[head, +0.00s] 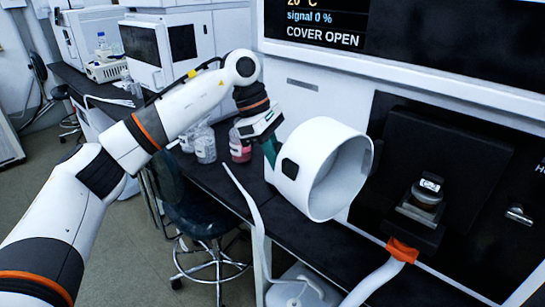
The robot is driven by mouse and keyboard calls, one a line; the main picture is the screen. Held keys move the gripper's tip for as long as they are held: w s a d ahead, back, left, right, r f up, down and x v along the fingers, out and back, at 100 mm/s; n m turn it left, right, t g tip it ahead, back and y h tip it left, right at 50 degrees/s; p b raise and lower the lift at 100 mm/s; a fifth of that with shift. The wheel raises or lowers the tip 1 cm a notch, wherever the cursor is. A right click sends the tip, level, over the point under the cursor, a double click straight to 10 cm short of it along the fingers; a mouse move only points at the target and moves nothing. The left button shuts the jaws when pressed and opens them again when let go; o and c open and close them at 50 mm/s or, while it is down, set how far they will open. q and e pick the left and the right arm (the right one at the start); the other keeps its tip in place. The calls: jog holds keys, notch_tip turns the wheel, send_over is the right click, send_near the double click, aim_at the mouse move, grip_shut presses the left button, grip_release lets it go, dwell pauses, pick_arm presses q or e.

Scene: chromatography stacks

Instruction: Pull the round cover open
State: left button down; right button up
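The round cover (311,160) is a white open-ended cylinder with a black patch on its side. It stands swung out from the dark front panel (470,180) of the instrument, its hollow side facing right. The screen (326,36) reads "COVER OPEN". In the exposed panel sits a small metal fitting (425,195). My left gripper (270,152), with green fingers, comes in from the left and is at the cover's left side, close to or touching it. Its fingertips are partly hidden by the cover, so its grip does not show. My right gripper is not in view.
A dark bench (225,180) runs below, with clear bottles (205,148) and a pink-filled bottle (240,148) behind my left gripper. A white curved tube with an orange end (402,250) rises in front of the panel. A dark stool (200,215) stands at the bench.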

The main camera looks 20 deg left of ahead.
pick_arm(q)
jog(key=shift+w+a, duration=0.1)
jog(key=shift+w, duration=0.5)
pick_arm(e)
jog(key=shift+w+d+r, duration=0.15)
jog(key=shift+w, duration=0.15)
pick_arm(q)
jog(key=c, duration=1.7)
grip_release()
jog(key=shift+c, duration=0.2)
jog(key=shift+o, duration=1.3)
jog(key=shift+w+d, duration=0.1)
jog(key=shift+d, duration=0.1)
jog(key=v, duration=1.2)
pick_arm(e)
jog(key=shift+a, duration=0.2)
